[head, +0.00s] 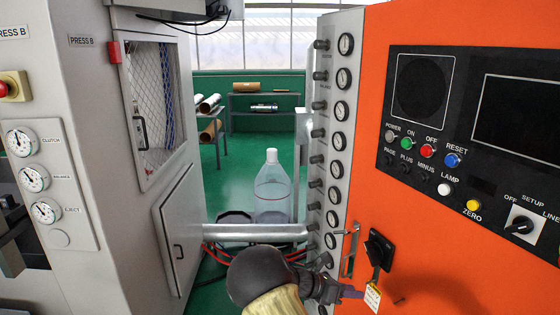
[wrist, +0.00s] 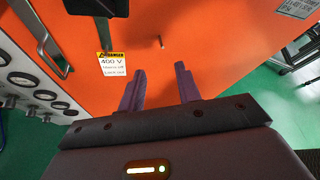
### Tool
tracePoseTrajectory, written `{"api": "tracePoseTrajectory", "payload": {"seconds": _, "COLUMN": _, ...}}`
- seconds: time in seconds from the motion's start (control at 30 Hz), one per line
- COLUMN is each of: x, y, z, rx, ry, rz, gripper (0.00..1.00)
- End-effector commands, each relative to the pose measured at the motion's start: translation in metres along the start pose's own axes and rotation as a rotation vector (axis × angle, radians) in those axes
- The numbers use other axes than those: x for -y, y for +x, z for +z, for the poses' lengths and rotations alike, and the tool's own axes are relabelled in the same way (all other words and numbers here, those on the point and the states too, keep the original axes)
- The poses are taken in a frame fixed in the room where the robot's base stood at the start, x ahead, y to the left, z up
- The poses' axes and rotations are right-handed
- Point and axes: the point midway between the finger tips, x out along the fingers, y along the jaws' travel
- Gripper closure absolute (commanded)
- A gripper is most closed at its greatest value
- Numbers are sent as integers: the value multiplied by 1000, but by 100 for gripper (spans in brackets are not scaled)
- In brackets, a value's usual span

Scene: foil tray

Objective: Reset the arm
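My gripper (wrist: 160,90) shows in the wrist view with its two purple fingers apart and nothing between them. It faces the orange machine panel (wrist: 190,30), close in front of its lower part. In the head view, my gripper (head: 350,293) is small and partly hidden by my dark arm link, beside a hanging tag (head: 372,297). The tag reads 400 V danger in the wrist view (wrist: 112,65). A black switch handle (head: 379,249) is mounted on the orange panel just above the tag.
A column of gauges (head: 338,140) runs along the panel's left edge. A grey press cabinet (head: 90,150) stands at the left. A small peg (wrist: 160,42) sticks out of the panel.

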Motion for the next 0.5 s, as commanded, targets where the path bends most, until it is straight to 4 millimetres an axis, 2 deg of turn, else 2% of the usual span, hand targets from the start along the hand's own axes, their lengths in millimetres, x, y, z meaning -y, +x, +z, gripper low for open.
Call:
{"api": "tracePoseTrajectory", "payload": {"seconds": 0.03, "x": 17, "y": 4, "z": -5, "rx": -93, "ry": 93, "rz": -3, "gripper": 66}}
{"api": "tracePoseTrajectory", "payload": {"seconds": 0.2, "x": 60, "y": 2, "z": -30, "rx": -384, "ry": 425, "rz": -34, "gripper": 66}}
{"api": "tracePoseTrajectory", "payload": {"seconds": 0.37, "x": 98, "y": -15, "z": -48, "rx": -628, "ry": 746, "rz": -101, "gripper": 66}}
{"api": "tracePoseTrajectory", "payload": {"seconds": 0.5, "x": 129, "y": -36, "z": -57, "rx": -814, "ry": 1029, "rz": -188, "gripper": 66}}
